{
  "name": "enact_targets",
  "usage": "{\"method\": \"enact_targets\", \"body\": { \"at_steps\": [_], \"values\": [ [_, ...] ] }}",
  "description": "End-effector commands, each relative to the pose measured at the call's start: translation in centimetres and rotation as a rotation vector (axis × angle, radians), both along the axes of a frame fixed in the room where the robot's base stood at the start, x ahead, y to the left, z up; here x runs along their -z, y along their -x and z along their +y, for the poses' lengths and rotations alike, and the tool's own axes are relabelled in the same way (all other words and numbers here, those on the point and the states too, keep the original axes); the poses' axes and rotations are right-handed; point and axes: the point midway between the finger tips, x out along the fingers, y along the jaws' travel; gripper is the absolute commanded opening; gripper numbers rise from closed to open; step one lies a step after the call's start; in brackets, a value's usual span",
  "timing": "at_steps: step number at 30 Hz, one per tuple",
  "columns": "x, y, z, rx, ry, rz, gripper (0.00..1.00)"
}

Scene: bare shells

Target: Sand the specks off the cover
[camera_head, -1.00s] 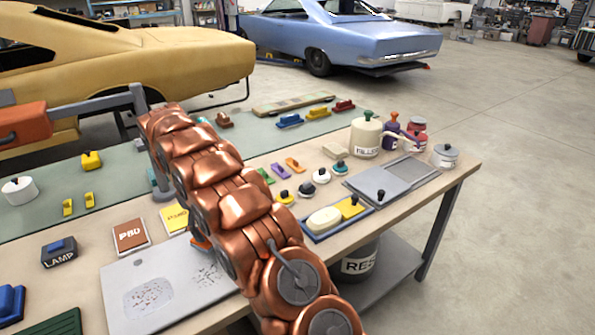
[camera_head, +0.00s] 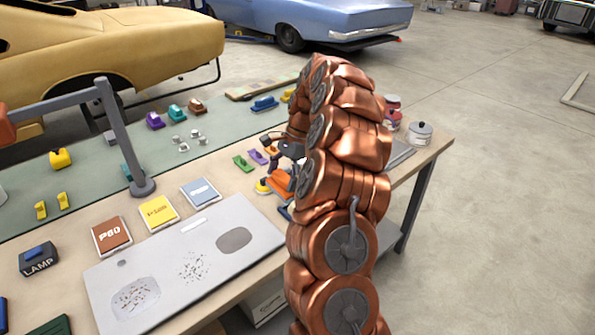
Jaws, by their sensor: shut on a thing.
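The cover is a light grey flat panel (camera_head: 215,285) on the near part of the bench. Dark and reddish specks (camera_head: 134,297) lie in a pale oval patch at its lower left. Loose dark specks (camera_head: 193,267) are scattered at its middle, and a plain darker grey oval patch (camera_head: 234,240) is at its right. My gripper (camera_head: 283,170) is beyond the panel's far right corner, apart from the panel. It is shut on an orange block (camera_head: 281,182); the contact is small and partly hidden by my arm.
Square sheets lie behind the panel: brown (camera_head: 112,236), yellow (camera_head: 159,212) and blue (camera_head: 200,192). A grey post (camera_head: 125,140) stands behind them. A LAMP box (camera_head: 39,258) is at left. My arm covers much of the bench's right side; cans (camera_head: 419,133) show beyond.

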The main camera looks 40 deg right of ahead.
Motion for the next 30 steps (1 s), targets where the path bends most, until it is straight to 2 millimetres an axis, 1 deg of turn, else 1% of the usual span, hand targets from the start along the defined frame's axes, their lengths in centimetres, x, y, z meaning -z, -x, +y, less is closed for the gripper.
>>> {"method": "enact_targets", "body": {
  "at_steps": [1,3,6,9,12,17,20,30],
  "values": [
    [-0.6,0.7,-0.7,0.096,-0.003,-0.006,0.54],
    [-0.8,1.4,-1.4,0.218,-0.003,-0.002,0.54],
    [-1.1,2.1,-2.2,0.363,0.000,-0.001,0.54],
    [-1.3,2.6,-2.8,0.464,0.000,0.001,0.54],
    [-1.5,2.8,-3.1,0.527,0.003,-0.003,0.54],
    [-1.1,3.0,-3.2,0.556,0.001,0.001,0.54],
    [-0.5,3.0,-3.2,0.555,0.001,0.003,0.54],
    [2.5,3.1,-3.5,0.558,0.001,0.002,0.54]
  ]
}}
